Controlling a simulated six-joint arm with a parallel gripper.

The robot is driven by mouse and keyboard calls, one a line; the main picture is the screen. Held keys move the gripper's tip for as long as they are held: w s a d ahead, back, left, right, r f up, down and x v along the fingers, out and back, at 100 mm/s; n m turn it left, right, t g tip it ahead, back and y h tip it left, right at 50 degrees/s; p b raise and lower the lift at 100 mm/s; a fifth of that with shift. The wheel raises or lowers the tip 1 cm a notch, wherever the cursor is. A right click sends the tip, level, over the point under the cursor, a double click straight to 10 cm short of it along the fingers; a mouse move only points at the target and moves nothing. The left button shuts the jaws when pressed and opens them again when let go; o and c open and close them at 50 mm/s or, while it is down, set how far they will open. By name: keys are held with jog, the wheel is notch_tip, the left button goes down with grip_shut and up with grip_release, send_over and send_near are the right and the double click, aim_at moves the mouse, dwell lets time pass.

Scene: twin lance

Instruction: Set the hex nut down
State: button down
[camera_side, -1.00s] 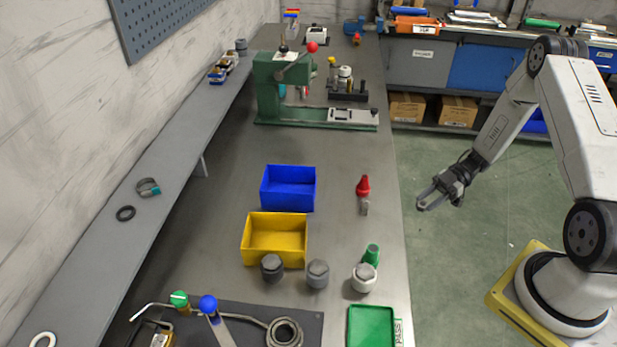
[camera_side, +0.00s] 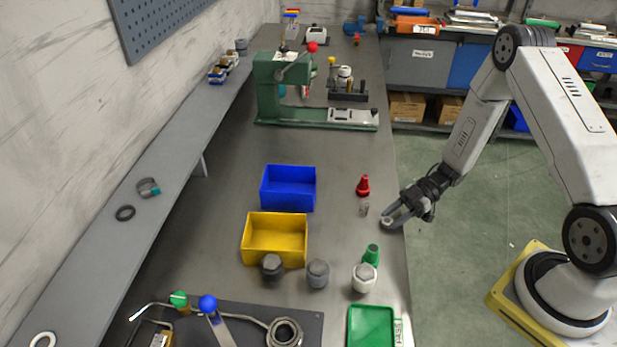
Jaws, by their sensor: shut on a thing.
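My gripper (camera_side: 391,221) is over the right edge of the bench, its fingers pointing left and closed on a small pale piece, the hex nut (camera_side: 387,222). The fingers hide most of the nut, so its shape is hard to make out. The gripper is to the right of and below the red nozzle-like piece (camera_side: 363,186), and above the green piece (camera_side: 372,255). Whether the nut touches the bench cannot be told from this view.
A blue bin (camera_side: 288,203) and a yellow bin (camera_side: 275,257) stand left of the gripper. Two grey caps, one at right (camera_side: 318,273), and a white cap (camera_side: 364,279) stand in front. A green tray (camera_side: 371,330) marked PASS lies at the near edge. The bench between bins and gripper is mostly clear.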

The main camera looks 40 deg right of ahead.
aim_at(384, 222)
jog(key=shift+w+a, duration=0.15)
jog(key=shift+a, duration=0.6)
jog(key=shift+w+a, duration=0.1)
jog(key=shift+a, duration=0.6)
jog(key=shift+w+a+r, duration=0.1)
jog(key=shift+w+a, duration=0.1)
jog(key=shift+a, duration=0.8)
jog(key=shift+w+a, duration=0.15)
jog(key=shift+a, duration=0.8)
jog(key=shift+f, duration=0.2)
jog(key=shift+c, duration=1.8)
grip_release()
jog(key=shift+d, duration=0.15)
jog(key=shift+r+v, duration=0.1)
jog(key=shift+v, duration=1.8)
jog(key=shift+r+v, duration=0.15)
jog(key=shift+v, duration=1.75)
